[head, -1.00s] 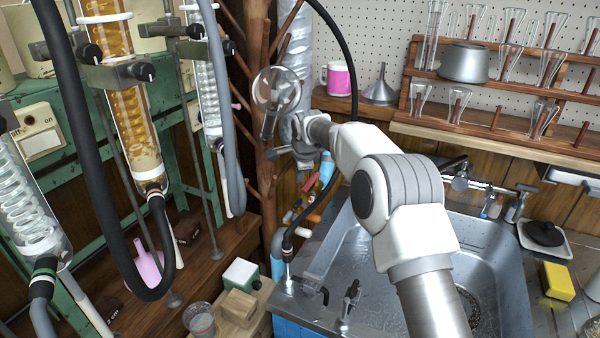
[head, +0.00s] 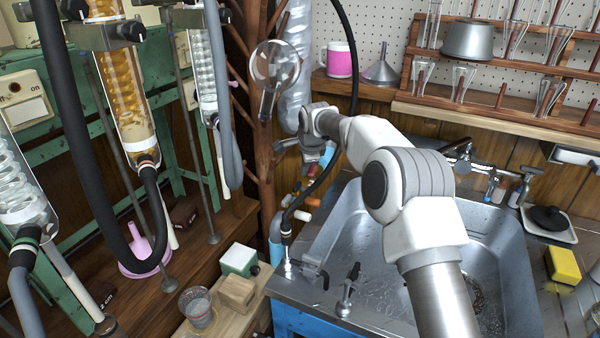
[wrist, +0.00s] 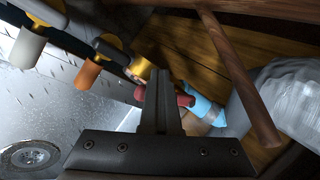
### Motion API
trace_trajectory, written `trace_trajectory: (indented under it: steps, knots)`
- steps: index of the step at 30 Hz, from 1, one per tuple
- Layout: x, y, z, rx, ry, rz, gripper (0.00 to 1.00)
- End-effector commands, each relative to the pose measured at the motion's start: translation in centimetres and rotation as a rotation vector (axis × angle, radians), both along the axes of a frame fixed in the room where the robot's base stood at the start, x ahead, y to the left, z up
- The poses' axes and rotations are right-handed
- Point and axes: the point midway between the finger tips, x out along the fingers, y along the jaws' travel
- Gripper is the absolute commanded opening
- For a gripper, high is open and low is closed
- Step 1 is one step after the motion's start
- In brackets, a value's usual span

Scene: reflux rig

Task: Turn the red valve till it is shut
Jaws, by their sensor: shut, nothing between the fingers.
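The red valve shows in the wrist view as a red handle (wrist: 184,99) partly hidden behind my fingers. A bit of red shows on either side of them. My gripper (wrist: 160,76) is shut and empty, with its fingers in front of the red handle. I cannot tell whether they touch it. In the head view my gripper (head: 312,155) hangs in the corner behind the sink, above and close to the row of valve handles. Its fingertips are hard to make out there.
Beside the red handle are an orange handle (wrist: 88,73) and a whitish handle (wrist: 28,46). A light blue piece (wrist: 203,110) lies close on its other side. A brown wooden rod (wrist: 240,80) crosses nearby. The sink (head: 350,235) lies below, and glass condensers (head: 125,85) stand at left.

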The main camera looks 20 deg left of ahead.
Motion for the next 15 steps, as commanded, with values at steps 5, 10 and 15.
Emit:
trace_trajectory:
  steps: [5, 10, 15]
  knots:
    - [-0.1, -1.4, -0.4, 0.000, 0.001, -0.002, 0.00]
    - [0.0, -2.8, -0.3, -0.001, 0.002, -0.002, 0.00]
    - [0.4, -4.1, 0.2, -0.002, 0.000, -0.002, 0.00]
